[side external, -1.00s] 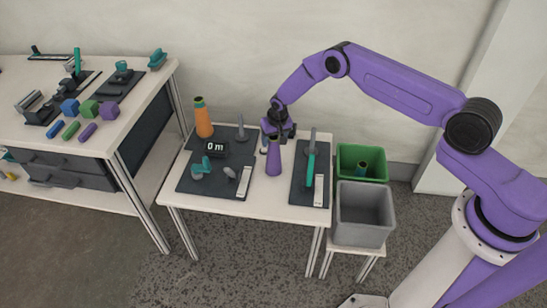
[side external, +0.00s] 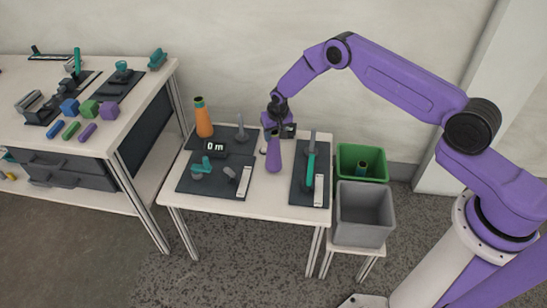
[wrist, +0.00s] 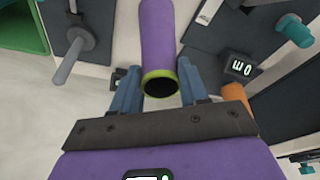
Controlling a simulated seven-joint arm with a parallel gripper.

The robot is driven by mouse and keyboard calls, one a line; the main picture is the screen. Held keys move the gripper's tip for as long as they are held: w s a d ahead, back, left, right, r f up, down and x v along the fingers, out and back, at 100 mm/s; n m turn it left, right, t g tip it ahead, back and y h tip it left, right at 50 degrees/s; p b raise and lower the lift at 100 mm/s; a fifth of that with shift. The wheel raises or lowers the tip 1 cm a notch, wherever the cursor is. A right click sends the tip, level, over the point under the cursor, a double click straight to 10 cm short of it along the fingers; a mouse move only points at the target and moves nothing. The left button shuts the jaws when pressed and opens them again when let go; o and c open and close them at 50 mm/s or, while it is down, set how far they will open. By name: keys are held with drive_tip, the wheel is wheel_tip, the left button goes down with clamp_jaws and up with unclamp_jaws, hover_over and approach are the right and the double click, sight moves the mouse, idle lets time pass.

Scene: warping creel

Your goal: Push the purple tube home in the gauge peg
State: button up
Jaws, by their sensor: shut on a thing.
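The purple tube (side external: 273,154) is a tapered cone, upright with its narrow end up, between the two dark plates in the side view. In the wrist view the purple tube (wrist: 157,35) shows a green-rimmed open end between the fingers. My gripper (side external: 279,131) is shut on the tube near its top; its fingers also show in the wrist view (wrist: 158,88). A grey upright peg (side external: 240,129) stands on the left plate by a display (side external: 215,147) reading "0 m". Another grey peg (side external: 313,139) stands on the right plate. I cannot tell which is the gauge peg.
An orange tube (side external: 203,118) stands at the table's back left. The right plate (side external: 298,190) carries a teal bar (side external: 311,170). A green bin (side external: 372,152) and a grey bin (side external: 365,227) stand to the right of the table.

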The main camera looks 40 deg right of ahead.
drive_tip(key=shift+r, duration=0.4)
drive_tip(key=shift+r, duration=2.05)
drive_tip(key=s+d+r, duration=0.3)
drive_tip(key=d+r, duration=1.1)
drive_tip(key=d, duration=0.3)
drive_tip(key=shift+n, duration=0.3)
drive_tip(key=shift+s+x, duration=0.2)
drive_tip(key=shift+x, duration=1.95)
drive_tip(key=shift+f, duration=0.5)
drive_tip(key=shift+f, duration=0.5)
